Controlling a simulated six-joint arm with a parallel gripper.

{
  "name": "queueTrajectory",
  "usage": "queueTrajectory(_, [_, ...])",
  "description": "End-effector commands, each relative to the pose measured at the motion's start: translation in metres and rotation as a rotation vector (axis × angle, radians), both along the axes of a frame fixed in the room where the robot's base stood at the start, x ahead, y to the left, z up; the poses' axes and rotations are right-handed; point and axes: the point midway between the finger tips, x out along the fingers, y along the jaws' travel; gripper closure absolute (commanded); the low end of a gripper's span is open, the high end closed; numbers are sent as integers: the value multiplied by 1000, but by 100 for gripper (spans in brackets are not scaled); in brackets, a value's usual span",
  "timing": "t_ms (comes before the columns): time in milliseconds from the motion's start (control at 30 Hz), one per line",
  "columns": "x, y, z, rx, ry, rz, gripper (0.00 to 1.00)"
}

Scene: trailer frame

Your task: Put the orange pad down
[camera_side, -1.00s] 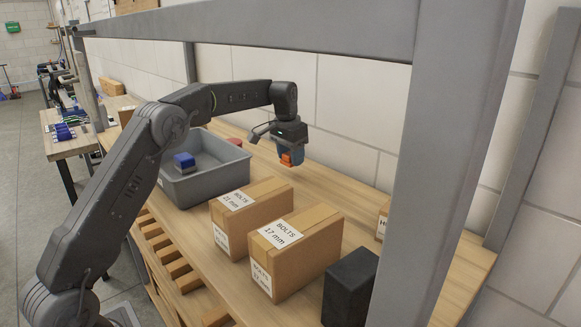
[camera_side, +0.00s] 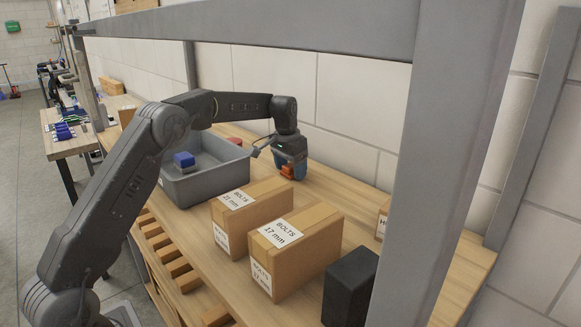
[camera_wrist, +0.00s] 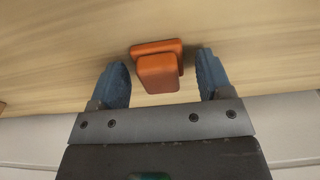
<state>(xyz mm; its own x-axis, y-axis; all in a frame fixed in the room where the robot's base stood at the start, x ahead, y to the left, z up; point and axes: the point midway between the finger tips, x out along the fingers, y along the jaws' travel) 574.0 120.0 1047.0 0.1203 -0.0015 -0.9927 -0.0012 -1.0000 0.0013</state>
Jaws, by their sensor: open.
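The orange pad (camera_wrist: 158,68) lies between the two blue fingertips of my gripper (camera_wrist: 162,82) in the wrist view, with a gap on each side. It appears to rest on the wooden bench top. In the side view the orange pad (camera_side: 287,171) shows low at my gripper (camera_side: 289,172), just above or on the bench behind the cardboard boxes. My gripper is open and points down. The exact contact between pad and bench is too small to tell in the side view.
A grey bin (camera_side: 212,184) holding a blue block (camera_side: 184,159) stands left of my gripper. Two cardboard bolt boxes (camera_side: 246,206) (camera_side: 318,262) stand in front, with a black block (camera_side: 349,285) at right. A grey frame post (camera_side: 437,170) and beam (camera_side: 270,24) cross the view.

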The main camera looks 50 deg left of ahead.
Motion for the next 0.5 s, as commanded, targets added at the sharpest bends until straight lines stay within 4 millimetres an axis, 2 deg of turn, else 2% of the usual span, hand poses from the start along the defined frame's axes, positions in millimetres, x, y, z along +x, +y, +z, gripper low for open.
queueTrajectory(267, [0, 0, 6, 1, -2, 0, 28])
queueTrajectory(367, [-1, 0, 19, 1, -4, 0, 28])
queueTrajectory(500, [-4, 0, 47, 2, -6, 1, 28])
